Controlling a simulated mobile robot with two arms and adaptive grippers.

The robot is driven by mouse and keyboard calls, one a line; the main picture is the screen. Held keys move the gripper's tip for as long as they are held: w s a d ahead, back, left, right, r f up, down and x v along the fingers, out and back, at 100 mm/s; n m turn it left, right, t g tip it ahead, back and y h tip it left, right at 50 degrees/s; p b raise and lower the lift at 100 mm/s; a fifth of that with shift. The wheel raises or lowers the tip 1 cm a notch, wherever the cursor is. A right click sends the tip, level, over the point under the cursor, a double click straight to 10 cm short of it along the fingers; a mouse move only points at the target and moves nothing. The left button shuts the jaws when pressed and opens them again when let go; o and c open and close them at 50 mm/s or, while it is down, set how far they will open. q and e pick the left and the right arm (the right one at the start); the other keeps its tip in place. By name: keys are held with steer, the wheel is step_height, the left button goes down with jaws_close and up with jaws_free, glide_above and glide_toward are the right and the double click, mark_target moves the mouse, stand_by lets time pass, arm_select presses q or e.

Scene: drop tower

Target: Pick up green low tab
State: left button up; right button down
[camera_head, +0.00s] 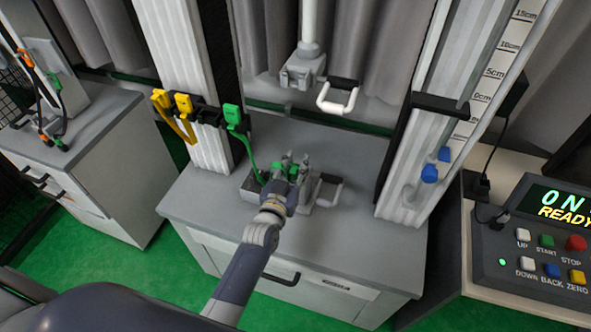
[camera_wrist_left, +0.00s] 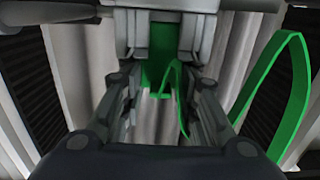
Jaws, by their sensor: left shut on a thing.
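My left gripper (camera_head: 287,165) is over the middle of the grey cabinet, at the low metal fixture. It is shut on the green low tab (camera_head: 293,174), which shows between and beside its fingers. In the left wrist view, the green tab (camera_wrist_left: 158,68) fills the gap between the fingers of the gripper (camera_wrist_left: 164,45). A green strap (camera_head: 249,153) runs from the fixture area up to a green connector (camera_head: 232,115) on the left post. The strap also shows as a loop in the left wrist view (camera_wrist_left: 293,88). The fingers hide part of the tab. My right gripper is out of view.
Yellow connectors (camera_head: 172,101) hang left of the green one. A carriage with a white handle (camera_head: 337,97) hangs above the cabinet (camera_head: 356,242). A second handle (camera_head: 327,189) stands right of the gripper. A control panel (camera_head: 541,243) reading READY is at right.

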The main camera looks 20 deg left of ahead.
mark_target(295, 165)
arm_select(q)
steer(key=shift+r, duration=0.1)
steer(key=shift+r, duration=0.6)
step_height(295, 165, up, 2)
steer(key=shift+r, duration=0.25)
steer(key=s+a+b, duration=0.1)
steer(key=s+a, duration=0.3)
steer(key=s, duration=0.2)
steer(key=s+a+r, duration=0.1)
steer(key=s+a, duration=0.3)
steer(key=s, duration=0.3)
steer(key=shift+s+a+b, duration=0.25)
steer(key=shift+s+b, duration=0.05)
steer(key=shift+b, duration=0.1)
steer(key=shift+r, duration=0.1)
steer(key=shift+p, duration=0.45)
steer(key=shift+w, duration=0.1)
